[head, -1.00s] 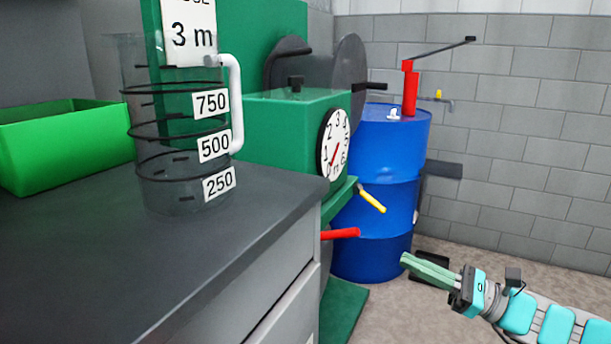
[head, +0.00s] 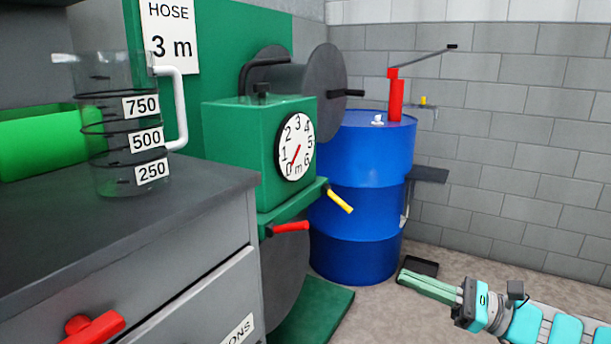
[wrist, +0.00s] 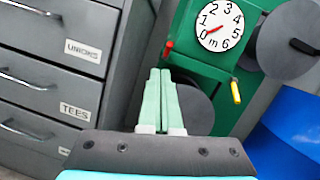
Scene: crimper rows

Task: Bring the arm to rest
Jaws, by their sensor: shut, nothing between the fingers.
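My gripper (head: 430,287) is at the lower right of the head view, in front of the blue drum and above the floor. Its pale green fingers are closed together with nothing between them. In the wrist view the gripper (wrist: 160,75) points toward the green machine, with the fingertips together. My arm stretches in from the right edge of the head view.
A grey drawer cabinet (head: 200,300) with a clear measuring jug (head: 125,175) stands at left. The green machine (head: 232,150) has a dial (head: 295,146), a red handle (head: 290,227) and a yellow handle (head: 340,201). The blue drum (head: 365,180) carries a red pump (head: 396,98). Floor at right is open.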

